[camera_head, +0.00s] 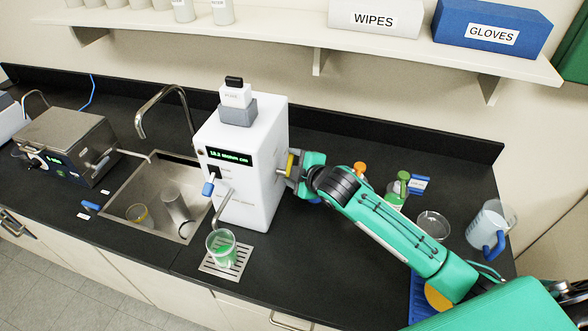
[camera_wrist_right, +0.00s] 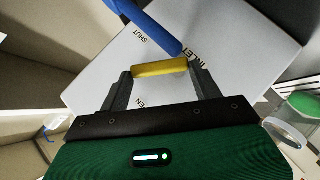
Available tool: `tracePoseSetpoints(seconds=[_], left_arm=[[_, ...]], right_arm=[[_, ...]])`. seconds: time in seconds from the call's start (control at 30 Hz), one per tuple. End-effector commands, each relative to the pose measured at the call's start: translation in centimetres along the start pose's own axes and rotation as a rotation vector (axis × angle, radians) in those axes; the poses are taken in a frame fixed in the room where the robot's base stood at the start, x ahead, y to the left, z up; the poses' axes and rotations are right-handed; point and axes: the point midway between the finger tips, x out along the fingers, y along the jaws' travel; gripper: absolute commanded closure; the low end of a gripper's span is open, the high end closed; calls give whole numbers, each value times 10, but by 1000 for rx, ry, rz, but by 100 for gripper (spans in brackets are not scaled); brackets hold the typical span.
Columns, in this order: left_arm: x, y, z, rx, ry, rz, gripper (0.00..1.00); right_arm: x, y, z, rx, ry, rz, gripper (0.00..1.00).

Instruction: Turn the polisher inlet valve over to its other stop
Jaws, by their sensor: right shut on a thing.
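The polisher is a white box unit (camera_head: 240,165) with a green display, standing right of the sink. Its right side carries a yellow valve handle (camera_head: 290,163). My right gripper (camera_head: 287,174) is at that side, shut on the yellow handle. In the right wrist view the yellow handle (camera_wrist_right: 160,68) lies between the two fingers, against a white panel marked "INLET" and "SHUT"; a label ending "EN" is partly hidden by a finger. A blue rod-like part (camera_wrist_right: 150,28) ends close to the handle. My left gripper is not in view.
A beaker with green liquid (camera_head: 222,246) stands on a drip grate (camera_head: 240,255) under the polisher's spout. The sink (camera_head: 165,200) holds a metal cup and a small dish. Bottles, a clear dish (camera_head: 433,225) and a pitcher (camera_head: 490,225) stand to the right, near my arm.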

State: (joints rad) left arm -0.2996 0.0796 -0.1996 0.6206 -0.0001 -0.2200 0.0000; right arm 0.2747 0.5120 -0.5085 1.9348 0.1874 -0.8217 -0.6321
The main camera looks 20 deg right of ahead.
Motion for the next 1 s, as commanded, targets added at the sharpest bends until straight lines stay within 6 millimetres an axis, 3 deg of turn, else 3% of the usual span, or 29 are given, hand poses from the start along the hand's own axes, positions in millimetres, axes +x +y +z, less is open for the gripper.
tracePoseSetpoints(seconds=[0.5,1.0], left_arm=[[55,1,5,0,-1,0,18],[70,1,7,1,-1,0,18]], right_arm=[[-3,-16,-4,-287,0,288,58],[-6,-16,-6,-376,0,376,58]])
